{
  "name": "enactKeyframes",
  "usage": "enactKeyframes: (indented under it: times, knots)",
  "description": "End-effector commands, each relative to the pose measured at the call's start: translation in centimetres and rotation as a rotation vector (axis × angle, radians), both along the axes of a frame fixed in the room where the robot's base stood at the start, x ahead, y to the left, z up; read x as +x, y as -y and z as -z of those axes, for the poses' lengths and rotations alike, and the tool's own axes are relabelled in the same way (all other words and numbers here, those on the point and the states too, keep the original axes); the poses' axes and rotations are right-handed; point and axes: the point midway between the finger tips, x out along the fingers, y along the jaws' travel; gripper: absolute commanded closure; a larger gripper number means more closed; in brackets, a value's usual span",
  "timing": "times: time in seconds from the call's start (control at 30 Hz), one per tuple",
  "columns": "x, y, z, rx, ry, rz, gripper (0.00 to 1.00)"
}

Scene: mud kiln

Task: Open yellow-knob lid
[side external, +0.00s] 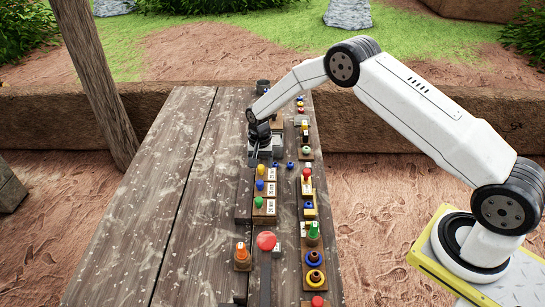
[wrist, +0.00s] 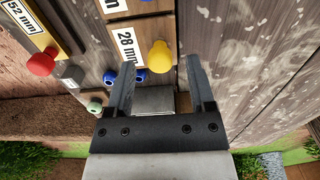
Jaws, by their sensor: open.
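The yellow knob (wrist: 160,57) is a round ball on a lid beside a white "28 mm" label (wrist: 127,44) in the wrist view. In the side view the yellow knob (side external: 261,170) is the far one of a row with a blue knob (side external: 260,185) and a green knob (side external: 259,202). My gripper (wrist: 160,68) is open, its two dark fingers pointing towards the knob, which appears between the fingertips. Whether the fingers are level with the knob or above it I cannot tell. My gripper (side external: 258,150) is just beyond the row in the side view. The lid's underside is hidden.
The left planks of the table (side external: 155,200) are clear.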

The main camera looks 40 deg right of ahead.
Motion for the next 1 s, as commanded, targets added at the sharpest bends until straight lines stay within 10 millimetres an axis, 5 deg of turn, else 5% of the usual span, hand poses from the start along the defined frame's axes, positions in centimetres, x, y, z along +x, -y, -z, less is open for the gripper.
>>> enactKeyframes:
  times: [0.43,0.67,1.0]
  knots:
    - [0.04,0.01,0.85,0.0,0.001,0.0,0.3]
    - [0.03,0.0,0.84,0.0,0.001,0.0,1.0]
    - [0.03,0.0,0.82,0.0,0.001,0.0,1.0]
